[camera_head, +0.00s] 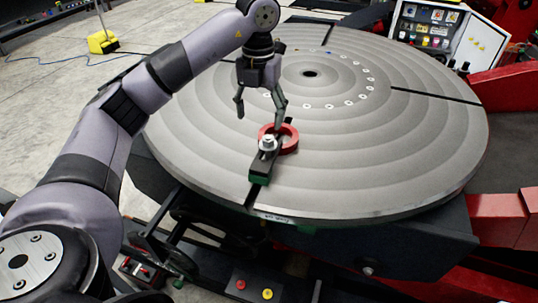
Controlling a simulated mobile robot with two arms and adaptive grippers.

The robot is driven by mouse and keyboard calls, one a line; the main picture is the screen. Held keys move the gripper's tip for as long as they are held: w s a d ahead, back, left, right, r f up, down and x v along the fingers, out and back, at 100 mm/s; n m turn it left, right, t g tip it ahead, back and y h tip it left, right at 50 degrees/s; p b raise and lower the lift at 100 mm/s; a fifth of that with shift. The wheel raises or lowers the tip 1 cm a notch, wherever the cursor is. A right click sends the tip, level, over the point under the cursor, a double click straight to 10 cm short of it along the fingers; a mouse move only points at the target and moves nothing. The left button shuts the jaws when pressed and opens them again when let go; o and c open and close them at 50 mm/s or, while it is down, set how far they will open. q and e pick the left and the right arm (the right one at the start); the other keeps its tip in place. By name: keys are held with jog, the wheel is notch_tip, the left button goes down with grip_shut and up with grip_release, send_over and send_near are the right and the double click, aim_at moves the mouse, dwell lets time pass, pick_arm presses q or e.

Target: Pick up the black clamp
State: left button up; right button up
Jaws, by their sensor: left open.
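The black clamp (263,164) is a dark bar with a pale bolt and nut on top and green at its near end. It lies at the near part of the round grey turntable (420,150), over a dark radial slot. A red ring (291,139) sits around or beside its far part; I cannot tell which. My left gripper (261,121) is open, fingers pointing down, above and just beyond the clamp and ring. The right fingertip appears close to the ring; contact cannot be told. My right gripper is not in view.
The turntable is mostly clear, with a centre hole and an arc of small pale holes. A white control cabinet (480,42) stands at the back right. Red machine frame parts (500,220) lie at the right. A yellow box (103,41) stands on the floor at the back left.

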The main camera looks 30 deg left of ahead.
pick_arm(q)
notch_tip(320, 180, down, 4)
send_over(263, 161)
jog(key=f, duration=0.5)
jog(key=shift+s+f+p, duration=0.3)
jog(key=shift+s, duration=0.05)
jog(key=shift+f, duration=0.3)
jog(key=f, duration=0.1)
jog(key=f+p, duration=0.1)
jog(key=f, duration=0.1)
jog(key=f+p, duration=0.1)
jog(key=shift+w+f, duration=0.3)
jog(key=shift+f, duration=0.1)
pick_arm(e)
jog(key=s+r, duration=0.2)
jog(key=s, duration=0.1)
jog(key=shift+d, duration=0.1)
pick_arm(q)
jog(key=shift+c, duration=0.5)
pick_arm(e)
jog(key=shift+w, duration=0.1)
pick_arm(q)
jog(key=c, duration=0.4)
grip_shut()
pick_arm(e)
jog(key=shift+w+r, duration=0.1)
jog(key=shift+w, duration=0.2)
